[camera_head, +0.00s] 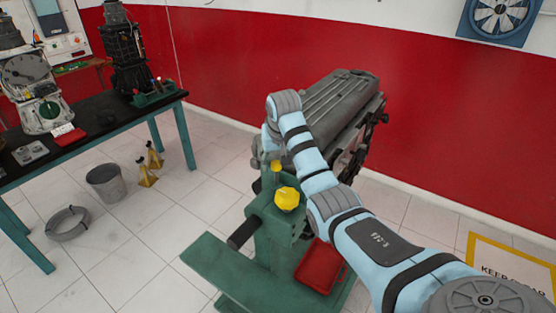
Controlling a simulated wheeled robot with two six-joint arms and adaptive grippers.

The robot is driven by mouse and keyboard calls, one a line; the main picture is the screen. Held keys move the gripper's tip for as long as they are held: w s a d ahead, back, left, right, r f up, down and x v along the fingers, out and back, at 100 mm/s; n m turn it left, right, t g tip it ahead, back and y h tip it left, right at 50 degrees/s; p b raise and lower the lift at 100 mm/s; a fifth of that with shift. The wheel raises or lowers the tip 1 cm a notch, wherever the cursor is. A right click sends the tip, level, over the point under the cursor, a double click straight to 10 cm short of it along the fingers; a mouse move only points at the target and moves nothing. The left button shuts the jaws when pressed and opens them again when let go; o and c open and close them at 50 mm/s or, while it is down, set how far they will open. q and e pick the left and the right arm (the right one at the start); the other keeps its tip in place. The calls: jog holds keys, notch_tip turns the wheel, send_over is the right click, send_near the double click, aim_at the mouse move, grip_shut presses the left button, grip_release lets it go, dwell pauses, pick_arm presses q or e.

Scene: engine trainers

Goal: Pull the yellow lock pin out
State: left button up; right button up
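A grey engine (335,100) is mounted on a green stand (268,215). Two yellow parts show on the stand's head: a large rounded knob (287,198) facing me, and a smaller yellow piece (276,165) just above and to its left. I cannot tell for certain which one is the lock pin. My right arm reaches in from the lower right, across the front of the engine. My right gripper (264,143) is mostly hidden at the arm's far end, close above the smaller yellow piece. Its fingers and any contact cannot be made out. My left gripper is out of view.
A red tray (320,267) sits on the stand's base beneath my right arm. A dark bar (243,233) sticks out leftward from the stand.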

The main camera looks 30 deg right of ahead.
aim_at(276, 163)
jog(key=shift+r, duration=0.25)
notch_tip(276, 163, up, 10)
jog(key=shift+f, duration=0.2)
dwell(0.4)
